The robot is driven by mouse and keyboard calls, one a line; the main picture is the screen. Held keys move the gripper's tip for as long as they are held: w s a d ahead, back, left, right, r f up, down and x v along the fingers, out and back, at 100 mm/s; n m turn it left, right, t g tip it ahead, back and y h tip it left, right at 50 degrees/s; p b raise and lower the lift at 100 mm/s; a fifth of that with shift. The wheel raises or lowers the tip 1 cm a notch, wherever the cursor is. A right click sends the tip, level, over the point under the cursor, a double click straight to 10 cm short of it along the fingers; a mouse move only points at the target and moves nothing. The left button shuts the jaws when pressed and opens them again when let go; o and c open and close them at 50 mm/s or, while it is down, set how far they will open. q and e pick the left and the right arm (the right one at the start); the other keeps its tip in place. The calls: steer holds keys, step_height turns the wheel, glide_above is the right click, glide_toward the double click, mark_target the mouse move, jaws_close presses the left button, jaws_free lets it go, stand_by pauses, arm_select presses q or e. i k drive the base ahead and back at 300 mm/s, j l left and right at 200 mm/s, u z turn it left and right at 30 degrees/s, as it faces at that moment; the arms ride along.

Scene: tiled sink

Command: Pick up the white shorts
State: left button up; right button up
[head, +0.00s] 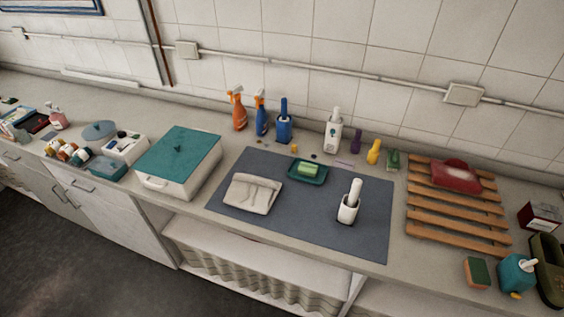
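The white shorts (252,193) appear as a folded off-white cloth lying flat on the left part of a dark grey mat (320,235). The mat lies on the counter. Neither of my grippers is in the head view, and nothing is touching the cloth. All of its top side shows.
A white box with a teal lid (182,150) stands left of the mat. A green soap dish (307,172) and a white brush holder (348,208) stand on the mat. Spray bottles (238,110) line the back. A wooden slatted rack (455,215) is at right.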

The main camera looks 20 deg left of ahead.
mark_target(250, 193)
steer(key=j, duration=0.75)
steer(key=i+j, duration=0.1)
steer(key=j, duration=0.65)
steer(key=k+u, duration=0.05)
